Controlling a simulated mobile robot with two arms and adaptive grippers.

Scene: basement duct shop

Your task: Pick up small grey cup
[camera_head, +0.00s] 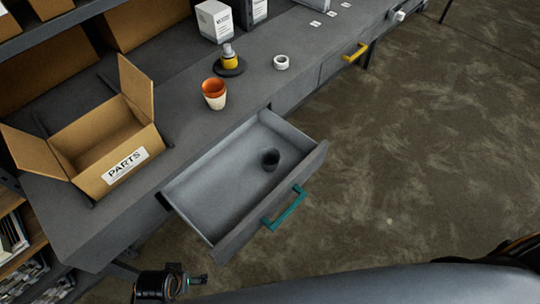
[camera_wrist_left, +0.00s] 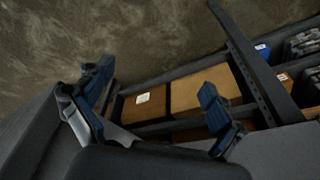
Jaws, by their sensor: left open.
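The small grey cup (camera_head: 270,159) stands inside the open drawer (camera_head: 205,170), near the drawer's front and right side. It is dark grey and looks upright. My left gripper (camera_head: 190,281) is at the bottom left of the head view, below and outside the drawer, well apart from the cup. In the left wrist view my left gripper (camera_wrist_left: 155,105) shows its two fingers spread wide with nothing between them. The cup is not in the left wrist view. My right gripper is not in view.
The drawer has a teal handle (camera_head: 284,208). On the workbench (camera_head: 185,135) stand an open parts box (camera_head: 100,150), an orange and cream cup (camera_head: 214,93), a yellow-and-black object (camera_head: 230,62) and a white roll (camera_head: 281,62). Boxes on shelves (camera_wrist_left: 200,95) show in the wrist view.

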